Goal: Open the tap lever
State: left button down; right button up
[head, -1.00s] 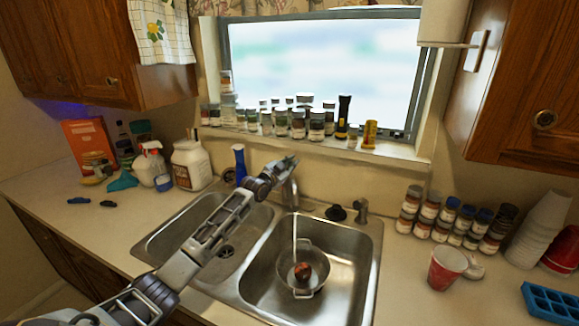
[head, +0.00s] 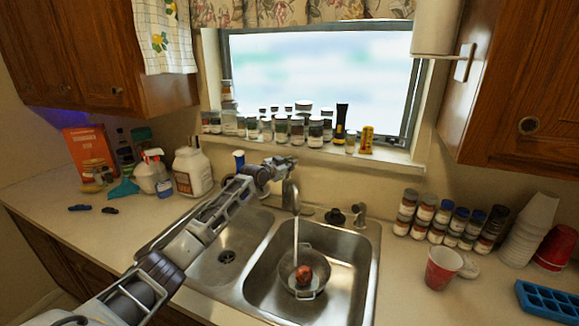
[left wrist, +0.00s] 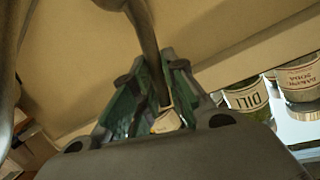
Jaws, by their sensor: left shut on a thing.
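The metal tap (head: 291,196) stands at the back of the double sink. A thin pale stream of water runs from its spout into the right basin. My left gripper (head: 284,163) is at the top of the tap. In the left wrist view, the green-padded fingers of my left gripper (left wrist: 161,78) are shut around the dark metal tap lever (left wrist: 148,45), which passes between them. In the head view the lever is mostly hidden by the gripper. My right gripper is not in view.
Spice jars (head: 281,130) line the windowsill behind the tap. A blue bottle (head: 238,160) stands left of the gripper. A red cup (head: 441,268) stands on the right counter.

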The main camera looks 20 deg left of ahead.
pick_arm(q)
jog(key=shift+w+a, duration=0.1)
dwell(0.3)
jog(key=c, duration=1.5)
grip_release()
jog(key=shift+o, duration=0.2)
jog(key=shift+s, duration=0.2)
jog(key=v, duration=1.1)
jog(key=shift+s+r, duration=0.2)
jog(key=shift+s, duration=0.05)
jog(key=shift+a, duration=0.1)
